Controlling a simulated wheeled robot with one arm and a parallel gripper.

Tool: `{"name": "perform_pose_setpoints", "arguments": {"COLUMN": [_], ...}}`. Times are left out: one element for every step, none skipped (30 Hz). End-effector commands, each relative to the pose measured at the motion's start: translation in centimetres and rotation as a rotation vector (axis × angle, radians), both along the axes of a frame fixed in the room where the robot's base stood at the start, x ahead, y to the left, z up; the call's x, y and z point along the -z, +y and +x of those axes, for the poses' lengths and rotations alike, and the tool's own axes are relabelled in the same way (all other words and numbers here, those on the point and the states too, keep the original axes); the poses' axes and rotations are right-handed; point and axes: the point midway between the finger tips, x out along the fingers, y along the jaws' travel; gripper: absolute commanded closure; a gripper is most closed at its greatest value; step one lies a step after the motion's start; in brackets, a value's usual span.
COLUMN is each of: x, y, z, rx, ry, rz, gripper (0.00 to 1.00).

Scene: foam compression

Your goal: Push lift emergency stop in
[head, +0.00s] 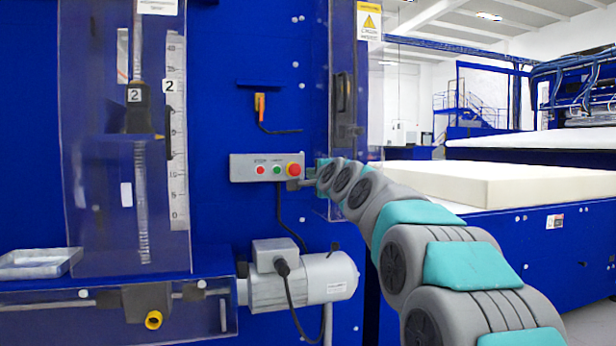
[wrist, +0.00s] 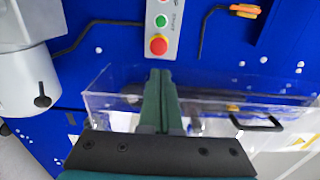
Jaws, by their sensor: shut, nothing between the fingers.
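A grey control box (head: 243,168) is mounted on the blue machine wall. It carries a red mushroom emergency stop (head: 294,169) at its right end, with a small green button (head: 277,170) and a small red button (head: 260,170) to its left. In the wrist view the red emergency stop (wrist: 159,45) sits on a yellow collar at the box's near end, just beyond my fingertips. My gripper (wrist: 160,72) is shut and empty, its green fingers together. In the head view my gripper (head: 293,185) is just below the red stop. I cannot tell whether it touches it.
A clear guard panel (wrist: 110,90) with a black handle (wrist: 256,122) lies close to my fingers. An orange-handled switch (head: 260,103) is above the box. A grey motor (head: 300,277) is below it. A foam block (head: 500,184) lies on the right-hand machine.

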Motion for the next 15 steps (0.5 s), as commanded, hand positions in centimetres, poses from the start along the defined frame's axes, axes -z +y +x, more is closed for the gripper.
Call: {"name": "perform_pose_setpoints", "arguments": {"x": [-0.16,-0.19,-0.19,-0.16,-0.13,-0.10,-0.07,-0.05,-0.04,-0.02,-0.02,-0.02,-0.02,-0.02,-0.03], "y": [-0.10,-0.16,-0.21,-0.24,-0.27,-0.29,-0.30,-0.31,-0.32,-0.32,-0.32,-0.32,-0.32,-0.32,-0.32], "z": [-0.51,-0.70,-0.90,-1.00,-1.10,-1.18,-1.22,-1.25,-1.27,-1.27,-1.27,-1.26,-1.26,-1.25,-1.25], "rx": [-0.001,-0.001,-0.001,-0.001,-0.001,-0.001,-0.001,-0.001,-0.001,-0.001,-0.001,-0.001,-0.001,-0.001,-0.001], "ry": [-0.003,-0.003,-0.002,-0.001,-0.001,0.000,0.000,0.000,0.001,0.000,0.000,0.000,0.000,0.000,0.000], "rz": [0.002,0.002,0.003,0.002,0.002,0.002,0.002,0.002,0.002,0.001,0.001,0.001,0.001,0.001,0.001], "gripper": [1.00,1.00,1.00,1.00,1.00,1.00,1.00,1.00,1.00,1.00,1.00,1.00,1.00,1.00,1.00]}}
